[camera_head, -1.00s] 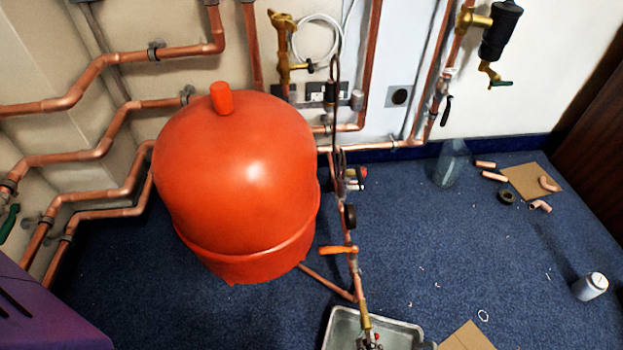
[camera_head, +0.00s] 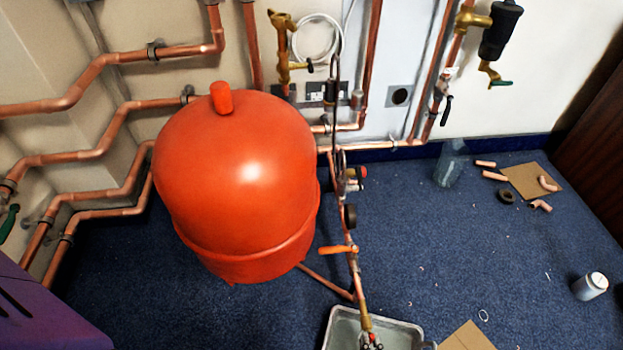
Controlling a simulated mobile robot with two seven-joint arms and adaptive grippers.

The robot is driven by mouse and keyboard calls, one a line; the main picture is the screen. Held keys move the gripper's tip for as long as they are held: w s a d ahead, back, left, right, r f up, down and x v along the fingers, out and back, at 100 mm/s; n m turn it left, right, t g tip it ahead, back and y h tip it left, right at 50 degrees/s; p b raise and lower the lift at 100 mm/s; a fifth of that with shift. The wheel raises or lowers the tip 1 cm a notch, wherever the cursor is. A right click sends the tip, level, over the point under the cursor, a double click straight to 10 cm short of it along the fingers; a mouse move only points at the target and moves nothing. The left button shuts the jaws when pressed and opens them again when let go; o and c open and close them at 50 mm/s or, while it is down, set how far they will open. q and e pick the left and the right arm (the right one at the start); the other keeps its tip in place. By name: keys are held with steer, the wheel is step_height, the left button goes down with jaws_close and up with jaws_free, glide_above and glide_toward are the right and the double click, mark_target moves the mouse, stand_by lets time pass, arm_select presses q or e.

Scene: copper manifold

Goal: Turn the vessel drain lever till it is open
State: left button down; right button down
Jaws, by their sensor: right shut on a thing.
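The large orange-red vessel (camera_head: 240,180) stands on the blue carpet. An upright copper pipe runs down its right side, with an orange lever (camera_head: 337,249) sticking out left, roughly square across it. A slanting pipe (camera_head: 327,281) from the vessel's foot joins this line. Below the joint, a brass fitting (camera_head: 365,318) reaches down over a grey metal tray (camera_head: 390,330). The lever's angle is hidden. My left gripper is out of view.
Copper pipes line the wall at left. A clear bottle (camera_head: 450,164), pipe offcuts (camera_head: 494,176) and cardboard (camera_head: 530,182) lie at back right. The carpet between is mostly clear.

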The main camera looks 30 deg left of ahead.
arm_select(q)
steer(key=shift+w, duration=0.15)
arm_select(e)
steer(key=c, duration=1.8)
jaws_free()
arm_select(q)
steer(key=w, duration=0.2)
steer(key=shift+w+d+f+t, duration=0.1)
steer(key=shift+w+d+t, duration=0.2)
arm_select(e)
steer(key=v, duration=1.2)
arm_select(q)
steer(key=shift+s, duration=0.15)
